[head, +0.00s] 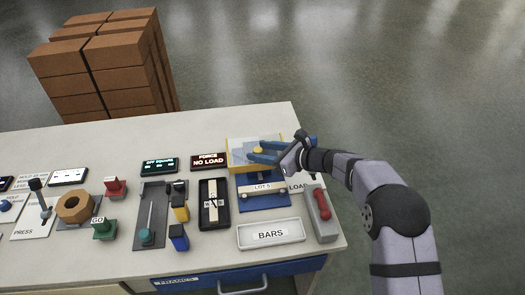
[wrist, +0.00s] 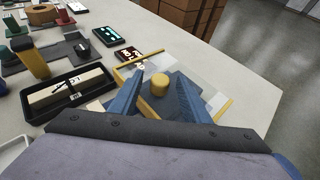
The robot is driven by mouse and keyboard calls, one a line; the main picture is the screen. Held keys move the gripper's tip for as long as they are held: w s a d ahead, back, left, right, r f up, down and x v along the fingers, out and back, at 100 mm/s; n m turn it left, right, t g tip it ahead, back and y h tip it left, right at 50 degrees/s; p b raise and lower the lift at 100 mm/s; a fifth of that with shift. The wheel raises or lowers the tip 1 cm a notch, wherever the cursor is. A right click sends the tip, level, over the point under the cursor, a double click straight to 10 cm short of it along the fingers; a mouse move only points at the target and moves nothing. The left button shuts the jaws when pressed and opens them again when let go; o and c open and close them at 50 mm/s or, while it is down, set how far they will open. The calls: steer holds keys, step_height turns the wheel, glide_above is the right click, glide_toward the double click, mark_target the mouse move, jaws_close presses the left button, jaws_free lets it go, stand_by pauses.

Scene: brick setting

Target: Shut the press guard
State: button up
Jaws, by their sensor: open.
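The press guard (head: 236,147) is a clear panel with a yellow frame near the table's back right edge, behind the blue plate (head: 275,203) with the "LOT 5" bar (head: 263,188). A round yellow knob (wrist: 160,84) shows on or behind the panel. My gripper (head: 254,151) is open, its two blue fingers on either side of the knob. In the wrist view a small space seems to show beside the knob, and contact cannot be told. The fingers hide part of the guard. Its exact tilt is hard to tell.
A black tray (head: 225,224) with a bar is left of the blue plate. A red-handled grey block (head: 333,228) and the "BARS" tray (head: 297,243) are in front. The "NO LOAD" display (head: 193,162) is left of the guard. Brick stacks (head: 75,65) stand behind the table.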

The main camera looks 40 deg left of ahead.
jaws_close()
steer(key=s+d+b, duration=0.5)
steer(key=s+d, duration=0.4)
steer(key=shift+d, duration=0.1)
steer(key=shift+s+f, duration=0.15)
steer(key=shift+c, duration=0.6)
jaws_free()
steer(key=shift+d, duration=0.1)
steer(key=shift+o, duration=0.6)
steer(key=shift+s+d, duration=0.1)
